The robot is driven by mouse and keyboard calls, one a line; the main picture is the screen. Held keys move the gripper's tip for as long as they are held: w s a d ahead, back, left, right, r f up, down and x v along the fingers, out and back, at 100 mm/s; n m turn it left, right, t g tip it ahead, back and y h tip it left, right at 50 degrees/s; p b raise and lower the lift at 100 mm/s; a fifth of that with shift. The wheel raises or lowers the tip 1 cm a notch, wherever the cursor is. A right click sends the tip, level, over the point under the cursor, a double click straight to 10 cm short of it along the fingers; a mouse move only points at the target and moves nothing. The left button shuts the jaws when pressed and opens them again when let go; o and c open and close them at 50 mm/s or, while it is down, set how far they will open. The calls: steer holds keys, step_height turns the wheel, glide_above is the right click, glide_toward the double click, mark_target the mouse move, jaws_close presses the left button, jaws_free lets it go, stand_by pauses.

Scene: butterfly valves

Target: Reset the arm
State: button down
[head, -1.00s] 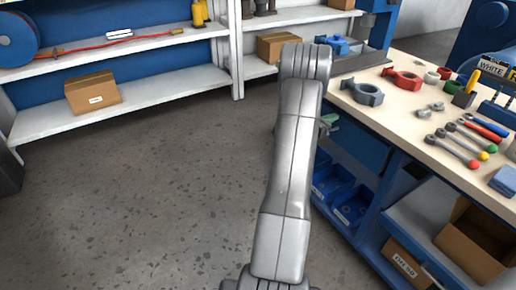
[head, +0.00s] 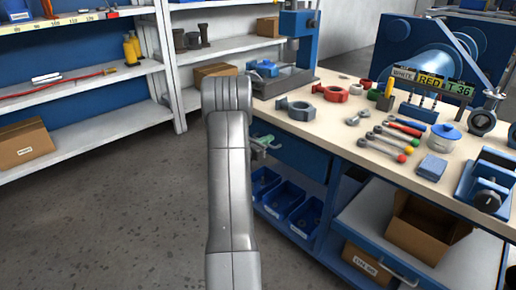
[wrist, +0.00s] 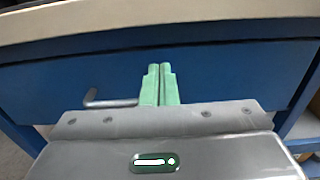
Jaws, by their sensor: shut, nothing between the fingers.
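My gripper has green fingers, seen in the wrist view (wrist: 160,82). They are shut together with nothing between them. They point at the blue front of the workbench, below its pale top edge (wrist: 160,20). A drawer handle (wrist: 106,101) shows just left of the fingers; I cannot tell whether they touch it. In the head view my grey arm stands in front of the bench's left end, and a little of my gripper (head: 264,146) shows to its right, beside the bench's side.
The workbench top (head: 335,125) holds a grey valve body (head: 295,109), a red one (head: 330,93), several ball-ended tools and a blue vise-like device (head: 490,190). Blue bins (head: 285,207) and cardboard boxes sit below. Shelves (head: 90,105) stand at the left. The floor at left is clear.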

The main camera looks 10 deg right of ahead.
mark_target(278, 134)
steer(key=p+v, duration=0.1)
steer(key=v, duration=0.9)
steer(key=shift+s+a+p, duration=0.15)
steer(key=shift+a+p, duration=0.1)
steer(key=shift+p, duration=0.1)
steer(key=shift+d, duration=0.1)
steer(key=x, duration=1.3)
steer(key=shift+w+d+b, duration=0.25)
steer(key=shift+b, duration=0.1)
